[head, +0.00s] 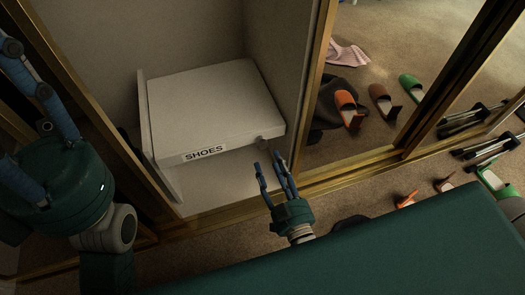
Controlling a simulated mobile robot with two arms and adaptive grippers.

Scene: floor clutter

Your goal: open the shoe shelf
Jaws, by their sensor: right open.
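The shoe shelf (225,100) is a pale flat box inside an open closet, with a "SHOES" label (205,153) on its front edge. A small round knob (263,144) sits at the right end of that front. My right gripper (270,170) is open, its blue fingers pointing up toward the knob from just below it. Nothing shows between the fingers, and I cannot tell if they touch the knob. My left arm is at the left edge; its gripper fingers do not show clearly.
A gold-framed mirrored door (370,110) stands right of the closet opening and reflects shoes and clothes. A gold floor track (230,211) runs along the closet front. My green body fills the bottom right.

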